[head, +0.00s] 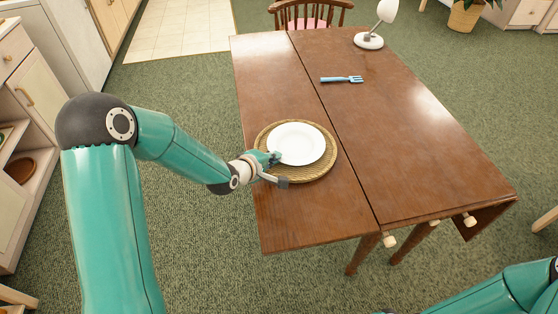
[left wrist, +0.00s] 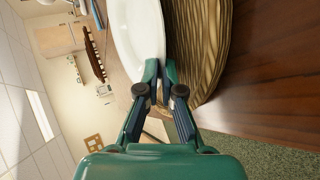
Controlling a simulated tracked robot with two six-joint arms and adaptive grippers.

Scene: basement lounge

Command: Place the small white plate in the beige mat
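The small white plate (head: 297,143) lies flat over the round beige woven mat (head: 318,173) near the left edge of the wooden table. The mat's rim shows around it, widest on the near side. My left gripper (head: 270,167) is at the plate's left rim, with its fingers close together. In the left wrist view the plate (left wrist: 134,30) reaches the fingertips (left wrist: 161,72), which pinch its rim, with the mat (left wrist: 203,45) just beyond. I cannot tell whether the plate touches the mat. My right gripper is out of view.
The wooden table (head: 400,130) is mostly clear. A chair (head: 309,14) is behind the table. Part of my right arm shows at the lower right.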

